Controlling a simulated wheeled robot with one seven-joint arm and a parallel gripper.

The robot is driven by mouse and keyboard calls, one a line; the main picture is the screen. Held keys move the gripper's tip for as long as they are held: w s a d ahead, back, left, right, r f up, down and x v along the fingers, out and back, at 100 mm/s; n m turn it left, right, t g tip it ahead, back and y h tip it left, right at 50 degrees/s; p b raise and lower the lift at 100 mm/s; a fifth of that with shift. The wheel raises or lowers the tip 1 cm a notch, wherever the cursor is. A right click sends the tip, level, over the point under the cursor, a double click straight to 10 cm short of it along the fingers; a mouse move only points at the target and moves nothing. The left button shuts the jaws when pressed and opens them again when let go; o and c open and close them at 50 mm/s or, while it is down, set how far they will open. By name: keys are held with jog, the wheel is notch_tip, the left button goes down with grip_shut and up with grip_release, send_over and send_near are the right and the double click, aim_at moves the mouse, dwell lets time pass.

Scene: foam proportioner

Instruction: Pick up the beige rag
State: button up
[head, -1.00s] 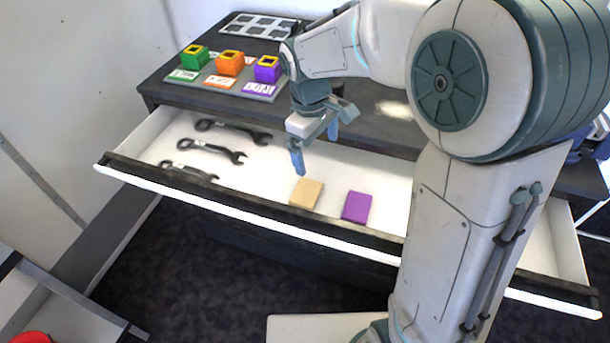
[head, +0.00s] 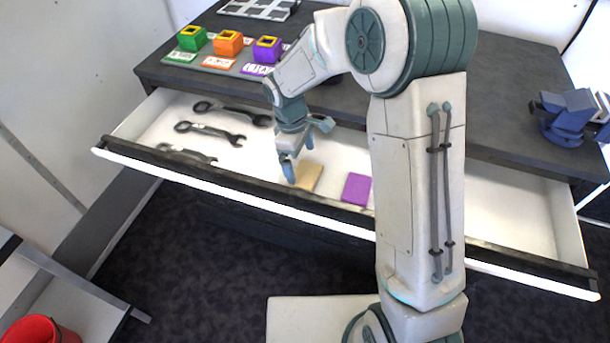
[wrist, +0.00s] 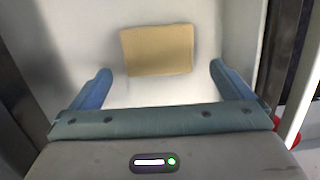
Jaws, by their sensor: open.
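The beige rag (head: 309,177) is a flat rectangle lying on the white floor of the open drawer, near its front wall. In the wrist view the rag (wrist: 157,50) lies flat ahead of my fingers, centred between them and beyond their tips. My gripper (head: 298,166) is inside the drawer space, just left of the rag, and hides part of it in the head view. In the wrist view my gripper (wrist: 157,80) has its two blue fingers spread wide with nothing between them.
A purple rag (head: 356,189) lies to the right of the beige one. Several dark wrenches (head: 210,131) lie at the drawer's left. The drawer's front wall (head: 240,188) is close to the rag. Coloured blocks (head: 228,43) stand on the cabinet top, and a blue vise (head: 566,115) sits at right.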

aim_at(306, 173)
jog(key=f, duration=0.2)
jog(key=d+f, duration=0.1)
jog(key=f, duration=0.1)
jog(key=shift+s+f, duration=0.1)
jog(key=shift+f, duration=0.3)
jog(key=c, duration=0.8)
jog(key=shift+r, duration=0.1)
jog(key=shift+r, duration=0.5)
notch_tip(306, 173, up, 3)
jog(key=shift+f, duration=0.2)
jog(key=s+d+r, duration=0.1)
jog(key=d+r, duration=0.1)
jog(key=d, duration=0.1)
jog(key=d+r, duration=0.3)
jog(key=d, duration=0.1)
jog(key=s+d+r, duration=0.1)
jog(key=d+r, duration=0.1)
jog(key=d, duration=0.2)
jog(key=shift+s+d+r, duration=0.15)
jog(key=shift+s+d, duration=0.1)
jog(key=shift+s, duration=0.05)
jog(key=shift+o, duration=0.4)
